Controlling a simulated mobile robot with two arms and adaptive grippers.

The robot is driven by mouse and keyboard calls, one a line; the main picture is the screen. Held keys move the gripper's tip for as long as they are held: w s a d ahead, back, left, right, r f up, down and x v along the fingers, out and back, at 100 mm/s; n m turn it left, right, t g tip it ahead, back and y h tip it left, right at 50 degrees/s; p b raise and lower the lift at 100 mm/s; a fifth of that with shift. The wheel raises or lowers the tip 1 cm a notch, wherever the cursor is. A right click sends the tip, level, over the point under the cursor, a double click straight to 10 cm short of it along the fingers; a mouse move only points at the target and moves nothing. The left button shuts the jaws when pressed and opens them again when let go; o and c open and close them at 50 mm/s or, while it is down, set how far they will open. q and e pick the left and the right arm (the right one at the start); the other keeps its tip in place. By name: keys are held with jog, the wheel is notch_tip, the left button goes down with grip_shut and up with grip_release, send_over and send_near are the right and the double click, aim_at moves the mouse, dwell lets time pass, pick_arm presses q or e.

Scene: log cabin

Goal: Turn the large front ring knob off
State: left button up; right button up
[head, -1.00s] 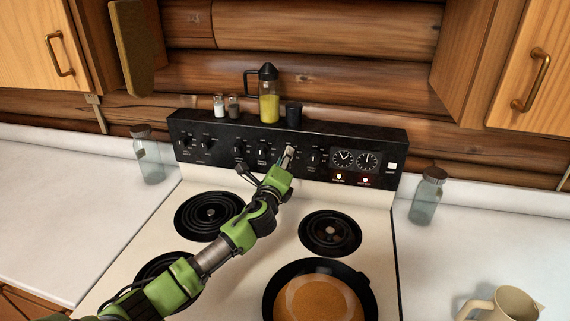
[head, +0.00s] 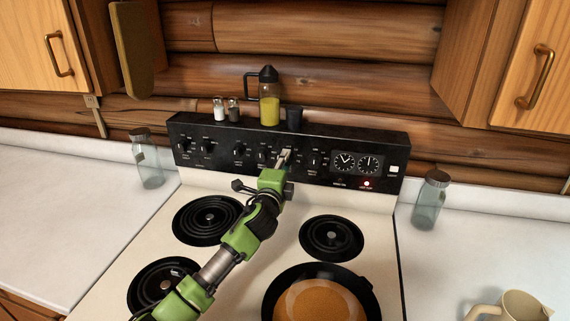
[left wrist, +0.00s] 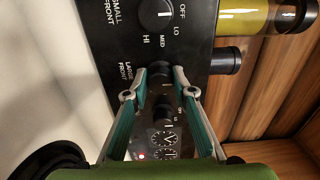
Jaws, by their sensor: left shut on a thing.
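The black stove control panel (head: 222,160) stands at the back of the cream stove, with a row of dark knobs. My left gripper (head: 284,157) reaches up to it and is shut on the large front knob (left wrist: 159,70), beside the "LARGE FRONT" label in the left wrist view. The fingertips hide much of this knob, and its exact angle is unclear. The small front knob (left wrist: 155,14) is next to it. On the panel, one red light (head: 366,183) glows below the right dial, and the light to its left is dark. My right gripper is not in view.
A pan (head: 271,290) with orange-brown contents sits on the front right burner. The back right burner (head: 332,238) and left burners are bare. A yellow-filled bottle (head: 269,100), shakers and a dark cup (head: 294,117) stand on the panel top. Glass jars flank the stove.

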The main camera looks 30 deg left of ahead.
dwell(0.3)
pick_arm(q)
jog(key=o, duration=1.1)
jog(key=v, duration=1.2)
jog(key=shift+a, duration=0.1)
